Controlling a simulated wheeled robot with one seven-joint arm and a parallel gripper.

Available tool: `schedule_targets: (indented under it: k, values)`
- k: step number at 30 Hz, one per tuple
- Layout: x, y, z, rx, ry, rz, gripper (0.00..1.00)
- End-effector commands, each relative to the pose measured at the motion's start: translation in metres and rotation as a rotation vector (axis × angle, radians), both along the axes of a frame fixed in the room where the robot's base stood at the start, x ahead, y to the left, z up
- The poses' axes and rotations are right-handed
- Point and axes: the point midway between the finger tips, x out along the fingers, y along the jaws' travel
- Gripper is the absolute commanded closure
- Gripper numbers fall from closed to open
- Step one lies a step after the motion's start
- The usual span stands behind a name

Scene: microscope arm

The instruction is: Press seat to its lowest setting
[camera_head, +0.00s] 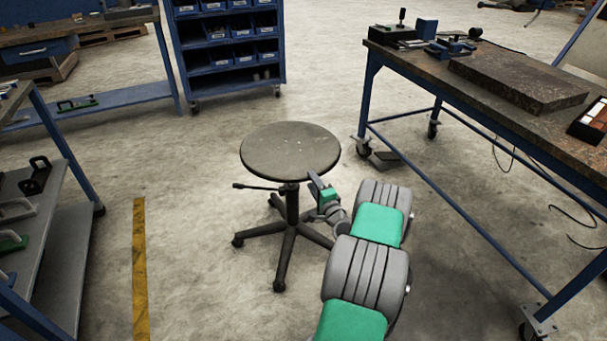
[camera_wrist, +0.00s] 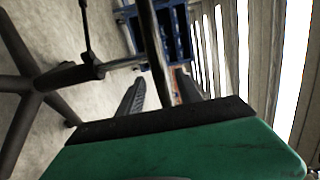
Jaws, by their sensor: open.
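A swivel stool with a round dark seat (camera_head: 290,150) stands upright on a black star base (camera_head: 293,232). A thin height lever (camera_head: 258,187) sticks out to the left under the seat. My gripper (camera_head: 315,181) is open at the near right edge of the seat. In the wrist view my open gripper (camera_wrist: 158,90) has one finger on either side of the seat (camera_wrist: 153,50), which shows edge-on. I cannot tell if the fingers touch it. The stool's column, base (camera_wrist: 30,90) and lever (camera_wrist: 85,22) lie on the left of that view, turned sideways.
A workbench (camera_head: 480,75) with tools and a dark slab stands at the right. A shelf rack (camera_head: 225,50) with blue bins is behind. Another shelf (camera_head: 65,250) is at the left, near a yellow floor line (camera_head: 140,265). The floor around the stool is clear.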

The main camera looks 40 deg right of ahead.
Motion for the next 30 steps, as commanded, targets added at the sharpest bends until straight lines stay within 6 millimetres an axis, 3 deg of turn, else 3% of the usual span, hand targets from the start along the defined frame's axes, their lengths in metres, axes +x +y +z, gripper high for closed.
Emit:
schedule_targets:
  k: [9,19,30]
  values:
    - [0.054,-0.015,-0.001,-0.003,0.001,0.002,0.58]
    - [0.061,-0.016,0.0,-0.003,0.001,0.002,0.59]
    - [0.062,-0.015,0.0,-0.003,0.002,0.004,0.89]
